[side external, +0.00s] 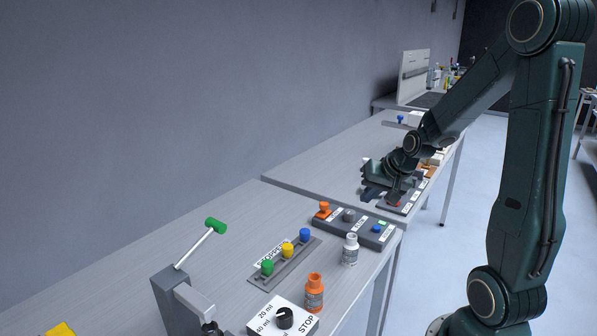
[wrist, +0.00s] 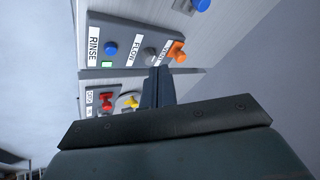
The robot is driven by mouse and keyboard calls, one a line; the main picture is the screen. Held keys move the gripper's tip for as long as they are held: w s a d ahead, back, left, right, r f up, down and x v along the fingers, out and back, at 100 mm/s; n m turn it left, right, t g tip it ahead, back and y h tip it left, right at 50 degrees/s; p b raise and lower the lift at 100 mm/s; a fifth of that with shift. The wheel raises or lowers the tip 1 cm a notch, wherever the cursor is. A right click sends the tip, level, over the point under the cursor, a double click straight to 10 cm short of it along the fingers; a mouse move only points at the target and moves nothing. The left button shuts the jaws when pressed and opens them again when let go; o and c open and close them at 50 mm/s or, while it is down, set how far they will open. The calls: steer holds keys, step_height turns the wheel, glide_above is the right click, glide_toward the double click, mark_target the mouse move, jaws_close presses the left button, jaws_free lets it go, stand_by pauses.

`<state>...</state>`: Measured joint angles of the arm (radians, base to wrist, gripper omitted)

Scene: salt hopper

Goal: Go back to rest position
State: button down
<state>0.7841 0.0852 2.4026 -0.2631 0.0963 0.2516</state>
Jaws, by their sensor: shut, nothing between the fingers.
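My gripper (side external: 372,195) is low over the far bench in the side view, next to a dark panel (side external: 406,209) with a red button (side external: 394,203). In the wrist view its dark fingers (wrist: 158,85) are together with nothing between them. They overlap the gap between two control panels. I cannot tell whether the fingertips touch anything.
The panel labelled RINSE and FLOW (wrist: 122,34) has blue, grey and orange knobs and a lit green lamp. The other panel has a red knob (wrist: 106,101) and a yellow knob (wrist: 131,101). Nearer stand a white bottle (side external: 350,250), an orange bottle (side external: 314,292) and a green-handled lever (side external: 215,225).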

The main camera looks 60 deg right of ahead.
steer(key=s+a+r+n, duration=0.3)
steer(key=s+a, duration=0.1)
steer(key=a, duration=0.3)
steer(key=s+a+r+n+y, duration=0.1)
steer(key=s+a+r+n, duration=0.3)
steer(key=a, duration=0.3)
steer(key=s+a+r+n+g+y, duration=0.1)
steer(key=s+a+r+n, duration=0.2)
steer(key=a, duration=0.4)
steer(key=shift+s+a+r+n, duration=0.35)
steer(key=shift+s+r, duration=0.4)
steer(key=shift+s, duration=0.5)
